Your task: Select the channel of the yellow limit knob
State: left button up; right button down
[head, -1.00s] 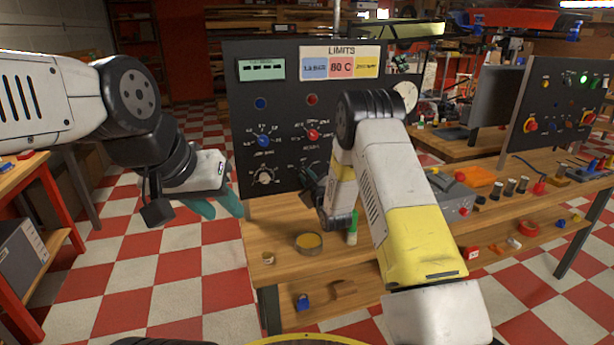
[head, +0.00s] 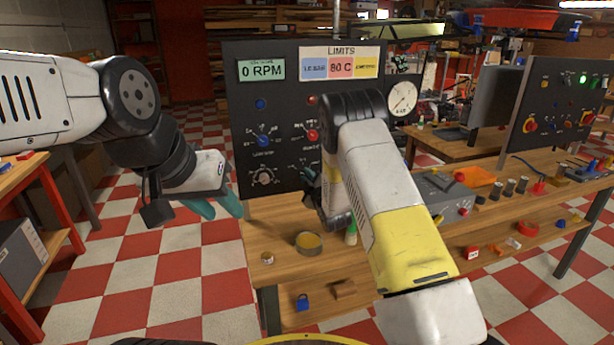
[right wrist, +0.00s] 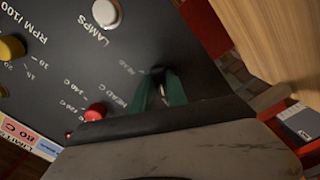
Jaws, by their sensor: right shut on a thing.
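The yellow limit knob (right wrist: 12,48) shows at the left edge of the right wrist view, beside the "RPM /100" lettering; in the head view my right arm hides that area. My right gripper (right wrist: 160,90) has its teal fingers at the panel, shut on a small black knob (right wrist: 157,72) near the "READ" lettering. This knob is mostly hidden between the fingers. In the head view the green display (head: 262,69) reads "0 RPM". The limits strip has a yellow tile (head: 366,66), too small to read surely. My left gripper (head: 215,206) is open and empty, left of the panel.
The dark panel (head: 245,110) also bears a blue knob (head: 263,141), a red knob (head: 313,135), a grey knob (head: 263,177) and a round gauge (head: 402,98).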

jog(key=c, duration=1.3)
grip_release()
jog(key=v, duration=0.8)
jog(key=shift+w, duration=0.1)
